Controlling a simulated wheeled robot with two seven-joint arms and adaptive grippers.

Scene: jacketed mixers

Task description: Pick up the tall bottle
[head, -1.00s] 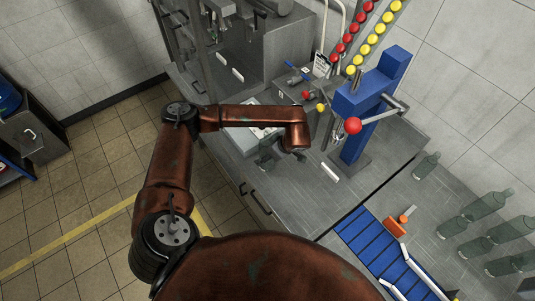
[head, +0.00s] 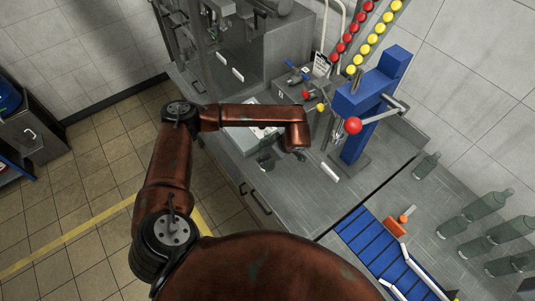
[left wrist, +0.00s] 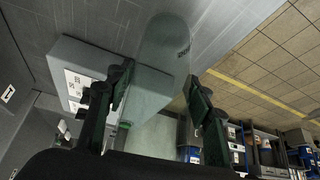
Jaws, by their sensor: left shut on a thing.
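My left gripper (left wrist: 157,108) is shut on a tall bottle (left wrist: 160,55) of clear, greenish glass. In the left wrist view the bottle stands out between the two dark fingers, one finger against each side. In the head view my left gripper (head: 275,157) is small and dark below the wrist, over the grey bench beside a pale flat box. The bottle is hard to make out there against the gripper. My right gripper is in neither view.
The pale box (left wrist: 68,50) with a printed label is close to the gripper. A blue press (head: 362,110) with a red-knobbed lever stands right of the arm. Several glass bottles (head: 486,205) stand at the far right, beyond a blue conveyor (head: 368,243).

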